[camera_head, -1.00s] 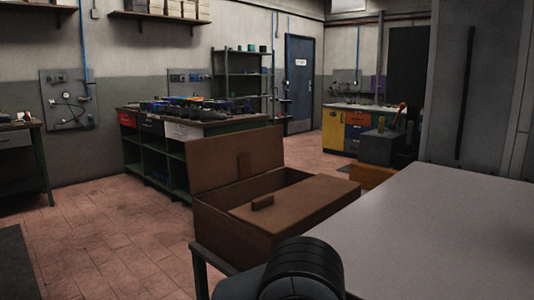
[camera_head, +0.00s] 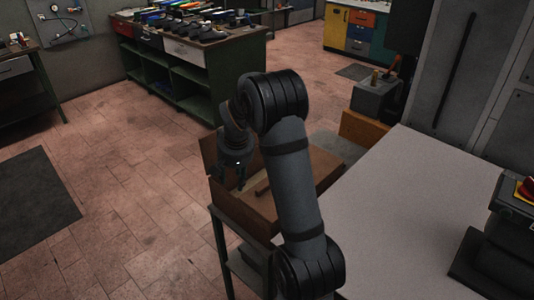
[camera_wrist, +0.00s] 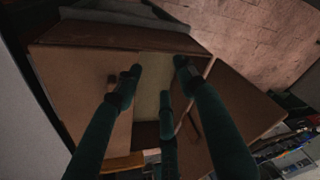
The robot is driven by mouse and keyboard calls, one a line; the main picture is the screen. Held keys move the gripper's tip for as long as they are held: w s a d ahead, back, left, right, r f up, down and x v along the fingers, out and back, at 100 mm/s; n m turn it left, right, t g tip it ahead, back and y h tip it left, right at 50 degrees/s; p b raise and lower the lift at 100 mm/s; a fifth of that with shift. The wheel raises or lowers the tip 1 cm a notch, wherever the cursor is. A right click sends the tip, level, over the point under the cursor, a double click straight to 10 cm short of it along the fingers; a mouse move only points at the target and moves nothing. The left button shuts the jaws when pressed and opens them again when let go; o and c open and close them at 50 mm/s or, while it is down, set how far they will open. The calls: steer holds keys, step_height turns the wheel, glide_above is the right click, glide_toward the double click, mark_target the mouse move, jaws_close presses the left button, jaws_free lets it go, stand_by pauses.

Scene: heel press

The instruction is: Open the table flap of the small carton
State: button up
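The small brown carton (camera_head: 250,212) stands beside the grey table's left edge, partly hidden by my arm. Its far flap (camera_head: 209,155) stands raised; in the wrist view this open flap (camera_wrist: 238,105) lies at the right with a tab on it. My gripper (camera_head: 240,174) is above the carton, fingers pointing down. In the wrist view its fingers (camera_wrist: 160,80) are spread and empty, one close to the tab; contact cannot be told.
The grey table (camera_head: 420,220) fills the right, with a dark device (camera_head: 505,235) at its edge. A grey box (camera_head: 376,98) stands beyond the carton. A green workbench (camera_head: 180,65) is at the back. The floor at left is open.

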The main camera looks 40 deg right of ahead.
steer(key=s+d+r+m+g+p, duration=0.2)
steer(key=d+r+m, duration=0.4)
steer(key=d, duration=0.6)
steer(key=s+a+m+g+y, duration=0.1)
steer(key=s+a+m, duration=0.3)
steer(key=m, duration=0.1)
steer(key=f, duration=0.4)
steer(key=f+p, duration=0.1)
steer(key=f, duration=0.4)
steer(key=shift+w+d+f, duration=0.1)
steer(key=shift+w+d, duration=0.1)
steer(key=shift+c, duration=0.6)
jaws_close()
